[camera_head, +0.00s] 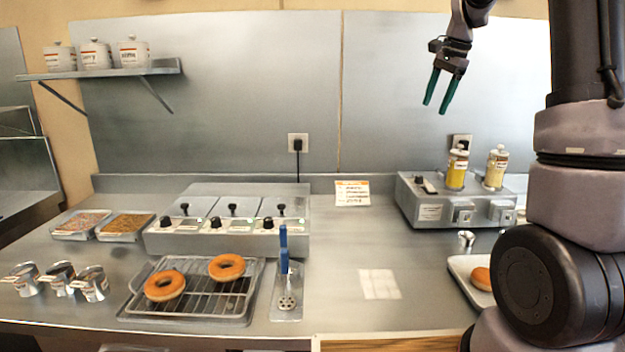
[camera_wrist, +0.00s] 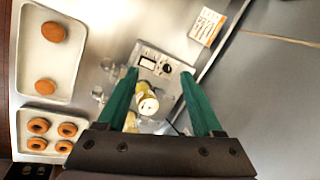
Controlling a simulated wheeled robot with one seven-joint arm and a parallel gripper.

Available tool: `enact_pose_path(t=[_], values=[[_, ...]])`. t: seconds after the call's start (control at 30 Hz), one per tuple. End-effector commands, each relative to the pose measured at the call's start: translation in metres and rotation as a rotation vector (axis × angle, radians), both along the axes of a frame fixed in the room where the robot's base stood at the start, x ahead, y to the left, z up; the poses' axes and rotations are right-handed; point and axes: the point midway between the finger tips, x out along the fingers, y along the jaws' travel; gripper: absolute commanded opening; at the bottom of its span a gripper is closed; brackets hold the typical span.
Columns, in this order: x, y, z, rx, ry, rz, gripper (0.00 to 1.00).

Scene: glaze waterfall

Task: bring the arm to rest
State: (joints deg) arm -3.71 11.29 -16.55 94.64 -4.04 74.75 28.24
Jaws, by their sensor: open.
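My gripper (camera_head: 440,91) hangs in the air at the upper right of the head view, in front of the steel back wall. Its two green fingers point down and stand apart with nothing between them. In the wrist view my gripper (camera_wrist: 161,78) is also open. Behind the fingers and well below them, that view shows a warmer box (camera_wrist: 158,64) with bottles on it. The fingers appear apart from everything.
The warmer (camera_head: 437,207) bears two bottles (camera_head: 457,168) below my gripper. A donut tray (camera_head: 462,283) lies near my arm at right. A wire rack (camera_head: 206,300) with two donuts and a three-lidded unit (camera_head: 230,240) stand left. The counter's middle is mostly clear.

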Motion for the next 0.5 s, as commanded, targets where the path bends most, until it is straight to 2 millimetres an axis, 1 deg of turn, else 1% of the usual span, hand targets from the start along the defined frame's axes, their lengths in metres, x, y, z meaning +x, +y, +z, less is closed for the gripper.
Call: enact_pose_path(t=[0.03,0.07,0.1,0.17,0.2,0.27,0.3,0.37,0.4,0.47,0.5], values=[[-0.023,0.007,0.013,0.002,-0.036,0.044,0.68],[-0.035,0.011,0.018,-0.001,-0.056,0.074,0.68],[-0.051,0.017,0.025,-0.007,-0.084,0.114,0.68],[-0.076,0.026,0.033,-0.016,-0.124,0.173,0.68],[-0.093,0.032,0.037,-0.025,-0.151,0.212,0.68],[-0.119,0.04,0.041,-0.042,-0.192,0.272,0.68],[-0.136,0.046,0.043,-0.057,-0.22,0.311,0.68],[-0.161,0.054,0.043,-0.082,-0.26,0.37,0.68],[-0.178,0.059,0.042,-0.101,-0.287,0.41,0.68],[-0.203,0.067,0.039,-0.132,-0.326,0.467,0.68],[-0.219,0.072,0.035,-0.155,-0.35,0.504,0.68]])
